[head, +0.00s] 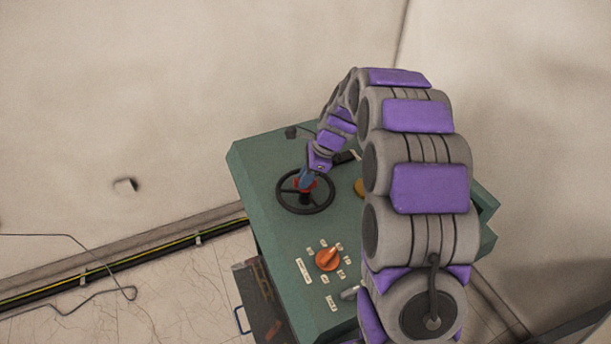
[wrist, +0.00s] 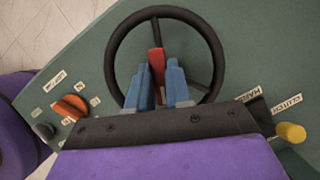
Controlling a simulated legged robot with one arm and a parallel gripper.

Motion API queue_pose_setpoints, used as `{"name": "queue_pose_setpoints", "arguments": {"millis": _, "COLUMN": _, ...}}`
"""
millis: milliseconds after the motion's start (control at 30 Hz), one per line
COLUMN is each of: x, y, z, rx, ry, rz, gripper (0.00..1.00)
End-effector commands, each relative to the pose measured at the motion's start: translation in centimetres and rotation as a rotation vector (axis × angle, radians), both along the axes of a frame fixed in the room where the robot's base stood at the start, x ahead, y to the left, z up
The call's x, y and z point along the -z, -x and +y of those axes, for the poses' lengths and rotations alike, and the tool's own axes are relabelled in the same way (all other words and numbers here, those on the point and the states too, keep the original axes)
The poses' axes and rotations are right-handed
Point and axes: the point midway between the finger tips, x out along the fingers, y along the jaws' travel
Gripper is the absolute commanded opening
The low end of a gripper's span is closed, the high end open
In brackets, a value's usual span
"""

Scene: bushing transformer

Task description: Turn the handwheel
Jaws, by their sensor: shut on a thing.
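The handwheel (head: 281,196) is a black ring with spokes, lying on top of the green cabinet in the head view. In the wrist view the handwheel (wrist: 116,50) fills the upper middle, with a red part (wrist: 156,62) at its centre. My gripper (head: 304,180) reaches down over the wheel's middle. In the wrist view the blue fingers of my gripper (wrist: 160,85) stand on either side of the red part, shut on it. The fingers hide part of the hub and the near rim.
The green cabinet (head: 255,165) stands near a pale wall. It carries an orange knob (head: 328,259) with labels around it. A yellow knob (wrist: 291,131) beside a "CLUTCH" label shows right in the wrist view. A cable duct (head: 120,265) runs along the wall's foot. Floor at left is mostly clear.

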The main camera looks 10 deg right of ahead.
Motion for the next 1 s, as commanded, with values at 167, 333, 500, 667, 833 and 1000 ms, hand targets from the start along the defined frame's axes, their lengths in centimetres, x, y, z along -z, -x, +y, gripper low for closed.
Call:
{"name": "queue_pose_setpoints", "arguments": {"millis": 167, "x": -0.27, "y": -0.09, "z": -0.40, "rx": -0.094, "ry": 0.006, "rz": 0.002, "gripper": 0.00}}
{"name": "queue_pose_setpoints", "arguments": {"millis": 333, "x": -0.29, "y": -0.21, "z": -0.58, "rx": -0.199, "ry": 0.006, "rz": 0.001, "gripper": 0.00}}
{"name": "queue_pose_setpoints", "arguments": {"millis": 500, "x": -0.09, "y": -0.20, "z": -0.73, "rx": -0.240, "ry": 0.004, "rz": -0.002, "gripper": 0.00}}
{"name": "queue_pose_setpoints", "arguments": {"millis": 667, "x": -0.03, "y": -0.22, "z": -0.85, "rx": -0.239, "ry": 0.005, "rz": -0.004, "gripper": 0.00}}
{"name": "queue_pose_setpoints", "arguments": {"millis": 833, "x": -0.02, "y": -0.24, "z": -0.92, "rx": -0.238, "ry": 0.003, "rz": -0.004, "gripper": 0.27}}
{"name": "queue_pose_setpoints", "arguments": {"millis": 1000, "x": -0.03, "y": -0.17, "z": -0.54, "rx": -0.239, "ry": 0.003, "rz": -0.002, "gripper": 0.43}}
